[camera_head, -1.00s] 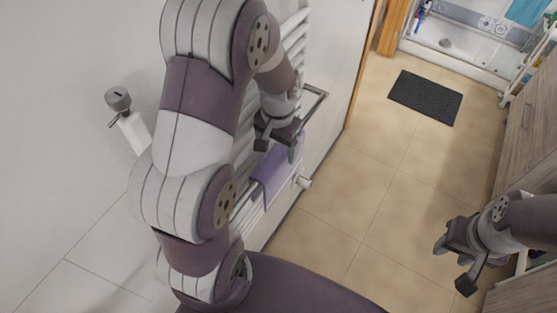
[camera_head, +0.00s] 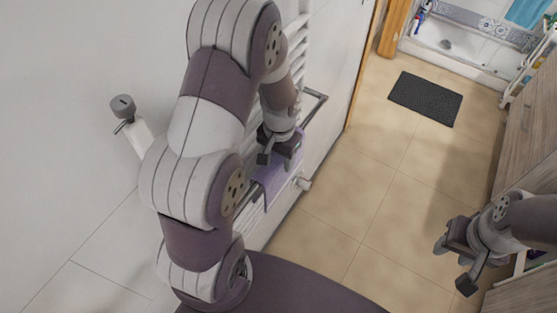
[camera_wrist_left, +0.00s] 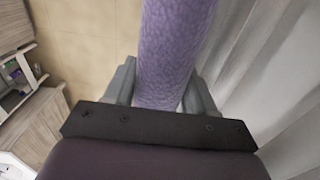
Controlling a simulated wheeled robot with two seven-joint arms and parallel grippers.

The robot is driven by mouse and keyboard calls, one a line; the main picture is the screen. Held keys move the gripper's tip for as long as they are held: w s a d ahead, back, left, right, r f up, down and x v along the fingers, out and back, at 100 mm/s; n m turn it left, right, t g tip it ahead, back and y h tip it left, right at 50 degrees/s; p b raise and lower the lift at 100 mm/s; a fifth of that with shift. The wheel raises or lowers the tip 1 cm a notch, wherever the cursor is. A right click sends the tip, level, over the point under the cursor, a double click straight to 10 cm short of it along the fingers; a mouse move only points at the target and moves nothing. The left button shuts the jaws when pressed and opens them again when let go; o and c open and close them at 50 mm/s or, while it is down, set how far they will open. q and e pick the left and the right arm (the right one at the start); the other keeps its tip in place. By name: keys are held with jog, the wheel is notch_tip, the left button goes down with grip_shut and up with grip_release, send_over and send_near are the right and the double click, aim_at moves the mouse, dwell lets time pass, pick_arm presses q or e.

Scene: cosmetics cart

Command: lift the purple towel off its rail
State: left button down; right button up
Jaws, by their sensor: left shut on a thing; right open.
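The purple towel (camera_head: 283,181) hangs over a rail of the white radiator in the head view, below my left gripper. My left gripper (camera_head: 279,157) is at the towel's upper part, partly hidden by its own wrist. In the left wrist view, the towel (camera_wrist_left: 172,55) passes between the two grey fingers of my left gripper (camera_wrist_left: 160,92), which is shut on it. My right gripper (camera_head: 457,262) is open and empty over the floor at the lower right, away from the towel.
The towel radiator (camera_head: 299,47) is fixed to the white wall, with a metal bar (camera_head: 315,107) standing out. Wooden cabinets (camera_head: 525,130) line the right side. The tiled floor between is clear, with a dark mat (camera_head: 425,98) further back.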

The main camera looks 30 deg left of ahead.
pick_arm(q)
notch_tip(320, 180, up, 11)
jog(key=b, duration=0.3)
jog(key=shift+r, duration=0.15)
notch_tip(320, 180, up, 7)
jog(key=p, duration=0.5)
jog(key=s+d, duration=0.1)
jog(key=d, duration=1.7)
jog(key=shift+s+f+b, duration=0.2)
jog(key=shift+f+b, duration=0.1)
jog(key=shift+r, duration=0.1)
jog(key=s+d, duration=0.1)
jog(key=s, duration=0.9)
jog(key=shift+d+r, duration=0.25)
jog(key=shift+r, duration=0.15)
